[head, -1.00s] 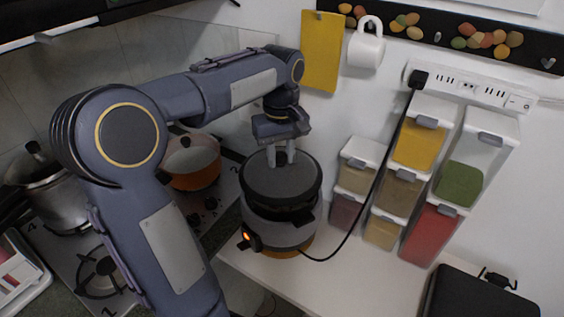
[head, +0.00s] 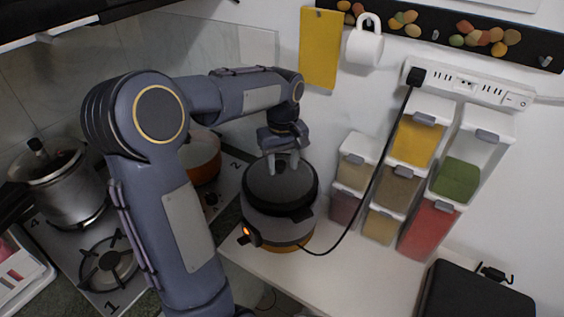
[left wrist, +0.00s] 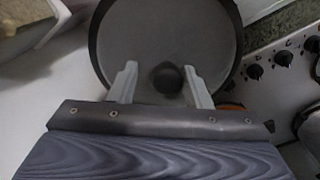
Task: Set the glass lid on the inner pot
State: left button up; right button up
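The round glass lid (head: 268,189), dark with a black rim, lies about level on top of the cooker (head: 279,229). The inner pot is hidden beneath it. My left gripper (head: 284,165) is over the lid, pointing down. In the left wrist view the lid (left wrist: 200,30) fills the upper middle, and its black knob (left wrist: 168,78) stands between the two fingers of my left gripper (left wrist: 160,77). Gaps show on both sides of the knob, so the gripper is open around it. My right gripper is not in view.
Spice dispensers (head: 407,184) stand right of the cooker against the wall. A black cord (head: 373,170) runs from the power strip (head: 466,84) to the cooker. A stove with an orange pot (head: 203,158) and a steel pressure cooker (head: 70,190) is at left. The front counter is clear.

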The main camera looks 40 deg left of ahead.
aim_at(281, 163)
pick_arm(q)
jog(key=shift+s+a+f, duration=0.1)
jog(key=shift+s+f, duration=0.2)
jog(key=shift+f, duration=0.05)
jog(key=shift+r, duration=0.1)
notch_tip(281, 163, up, 12)
jog(key=shift+r, duration=0.15)
jog(key=s+d+f+m+t+h, duration=0.2)
jog(key=s+d+f+m, duration=0.3)
jog(key=s+d, duration=0.2)
jog(key=s+d+f+m+t+h, duration=0.1)
jog(key=s+d+f+m+t, duration=0.2)
jog(key=s+d+f+m, duration=0.2)
jog(key=s+d+f, duration=0.1)
jog(key=s+d, duration=0.2)
jog(key=s, duration=0.4)
jog(key=shift+d+f+t+h, duration=0.2)
jog(key=shift+f+t+h, duration=0.1)
jog(key=shift+h, duration=0.1)
jog(key=shift+f, duration=0.1)
